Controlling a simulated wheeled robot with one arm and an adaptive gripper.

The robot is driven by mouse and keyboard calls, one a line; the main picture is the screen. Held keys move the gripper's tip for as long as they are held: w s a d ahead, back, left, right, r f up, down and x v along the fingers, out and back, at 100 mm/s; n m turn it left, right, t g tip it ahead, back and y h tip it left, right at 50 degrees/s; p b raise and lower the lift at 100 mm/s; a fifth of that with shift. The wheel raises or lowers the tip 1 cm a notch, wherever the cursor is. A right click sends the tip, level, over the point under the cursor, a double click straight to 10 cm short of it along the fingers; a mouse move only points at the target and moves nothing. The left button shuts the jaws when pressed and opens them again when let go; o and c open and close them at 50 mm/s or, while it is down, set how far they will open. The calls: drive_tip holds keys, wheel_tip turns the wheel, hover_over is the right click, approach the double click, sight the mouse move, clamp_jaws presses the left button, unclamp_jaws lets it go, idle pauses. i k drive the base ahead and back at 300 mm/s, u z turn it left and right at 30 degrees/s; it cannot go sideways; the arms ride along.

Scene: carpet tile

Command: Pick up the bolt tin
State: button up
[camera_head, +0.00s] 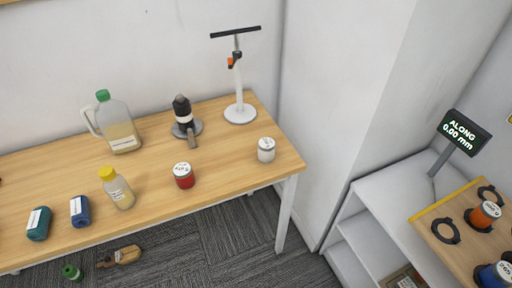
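Several small tins stand or lie on the wooden table, and their labels are too small to read, so I cannot tell which is the bolt tin. A red tin (184,175) with a white top stands near the front edge. A white tin (266,149) stands near the right end. A blue tin (80,211) and a teal tin (38,224) with white labels are at the front left. My gripper is not in view.
The table (225,176) also holds a yellow-capped bottle (117,188), a green-capped jug (118,124), a black device (184,115) and a white stand (239,113). A brown bottle (121,256) and green item (72,272) are on the carpet. A shelf unit (385,203) stands right.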

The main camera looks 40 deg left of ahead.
sight(267, 146)
drive_tip(key=u, duration=2.1)
drive_tip(key=i, duration=0.75)
drive_tip(key=u, duration=0.7)
